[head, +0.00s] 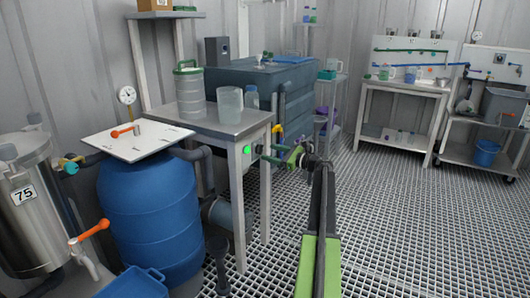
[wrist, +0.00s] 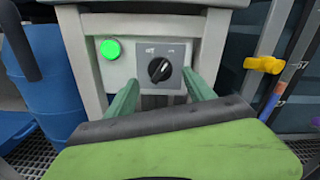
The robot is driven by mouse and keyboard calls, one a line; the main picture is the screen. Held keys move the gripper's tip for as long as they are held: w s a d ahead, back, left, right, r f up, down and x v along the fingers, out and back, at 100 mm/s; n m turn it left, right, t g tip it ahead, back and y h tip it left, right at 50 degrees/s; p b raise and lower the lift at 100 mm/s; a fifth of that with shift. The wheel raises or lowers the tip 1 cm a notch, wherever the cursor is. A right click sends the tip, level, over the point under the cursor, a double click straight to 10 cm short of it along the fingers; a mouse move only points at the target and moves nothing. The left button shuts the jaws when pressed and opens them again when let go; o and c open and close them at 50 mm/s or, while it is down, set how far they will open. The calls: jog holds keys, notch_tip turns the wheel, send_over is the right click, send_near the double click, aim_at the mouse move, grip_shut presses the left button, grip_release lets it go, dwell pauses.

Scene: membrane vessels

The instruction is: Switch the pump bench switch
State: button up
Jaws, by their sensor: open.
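The pump bench switch is a black rotary knob (wrist: 160,69) on a grey plate on the bench's front. Its pointer is tilted toward the upper right, and small labels sit above it. A lit green lamp (wrist: 110,49) is left of it; the lamp also shows in the head view (head: 247,149). My gripper (wrist: 161,88) is open, with one green finger on each side of the knob and slightly below it in the wrist view. I cannot tell whether the fingers touch it. In the head view my gripper (head: 283,153) reaches the bench front and hides the knob.
The bench (head: 226,124) carries a lidded container (head: 188,92) and a clear jug (head: 230,104). A blue barrel (head: 150,215) stands left, and a dark tank (head: 285,90) behind. A yellow valve handle (wrist: 265,64) is right of the switch. The grating floor at right is clear.

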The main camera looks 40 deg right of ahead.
aim_at(260, 150)
jog(key=x, duration=0.4)
jog(key=shift+c, duration=0.2)
grip_shut()
jog(key=shift+n, duration=0.4)
jog(key=n, duration=1)
jog(key=shift+s+n, duration=0.1)
jog(key=shift+n, duration=0.6)
